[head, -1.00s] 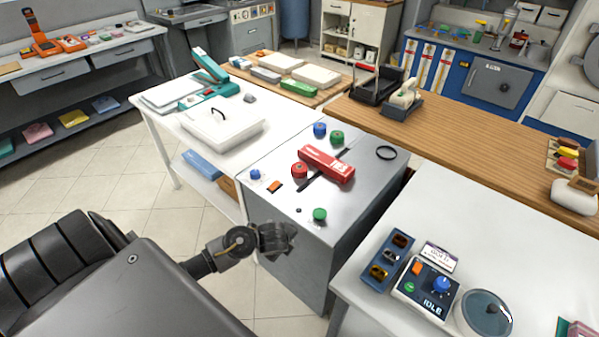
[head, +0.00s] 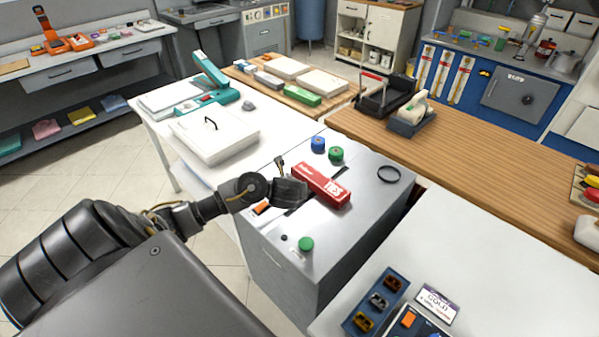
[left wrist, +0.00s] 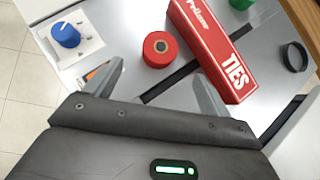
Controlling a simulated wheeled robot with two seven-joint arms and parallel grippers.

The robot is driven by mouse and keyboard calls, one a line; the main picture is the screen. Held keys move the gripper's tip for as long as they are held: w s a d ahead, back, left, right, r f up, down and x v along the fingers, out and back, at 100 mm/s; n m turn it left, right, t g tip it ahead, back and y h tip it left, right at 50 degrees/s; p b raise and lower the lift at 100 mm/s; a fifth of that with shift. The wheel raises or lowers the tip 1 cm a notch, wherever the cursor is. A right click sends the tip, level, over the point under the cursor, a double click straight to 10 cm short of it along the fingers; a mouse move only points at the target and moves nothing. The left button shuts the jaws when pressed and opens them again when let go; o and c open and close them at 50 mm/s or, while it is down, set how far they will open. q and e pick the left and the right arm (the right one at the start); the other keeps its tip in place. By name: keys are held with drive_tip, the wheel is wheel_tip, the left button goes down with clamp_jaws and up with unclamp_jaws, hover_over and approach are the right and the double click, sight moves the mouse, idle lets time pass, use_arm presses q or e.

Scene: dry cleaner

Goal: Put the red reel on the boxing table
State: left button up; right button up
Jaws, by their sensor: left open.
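The red reel (left wrist: 156,56) stands on the grey metal cabinet top (head: 365,215) beside the long red "TIES" box (head: 322,186). It shows in the left wrist view just beyond the fingertips, but my gripper hides it in the head view. My left gripper (head: 291,193) hangs over the cabinet top; in the left wrist view its fingers (left wrist: 158,72) are spread apart and empty, with the reel ahead between them. A white table (head: 285,130) with a lidded white box (head: 215,143) adjoins at the left. I cannot tell which surface is the boxing table. My right gripper is out of view.
A blue reel (head: 318,144), a green reel (head: 336,154) and a black ring (head: 389,174) sit on the cabinet top. Another green piece (head: 306,243) is near its front. A wooden counter (head: 480,150) lies behind; a white table (head: 470,245) is at right.

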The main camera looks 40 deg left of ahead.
use_arm(q)
drive_tip(key=b+x, duration=0.2)
drive_tip(key=x, duration=0.1)
drive_tip(key=shift+a+f, duration=0.1)
drive_tip(key=shift+a, duration=0.15)
drive_tip(key=shift+b+x, duration=0.4)
drive_tip(key=shift+x, duration=0.75)
drive_tip(key=shift+w, duration=0.2)
drive_tip(key=shift+w+a, duration=0.1)
drive_tip(key=b+x, duration=0.1)
drive_tip(key=x, duration=0.3)
drive_tip(key=shift+w+f, duration=0.25)
drive_tip(key=shift+f, duration=0.05)
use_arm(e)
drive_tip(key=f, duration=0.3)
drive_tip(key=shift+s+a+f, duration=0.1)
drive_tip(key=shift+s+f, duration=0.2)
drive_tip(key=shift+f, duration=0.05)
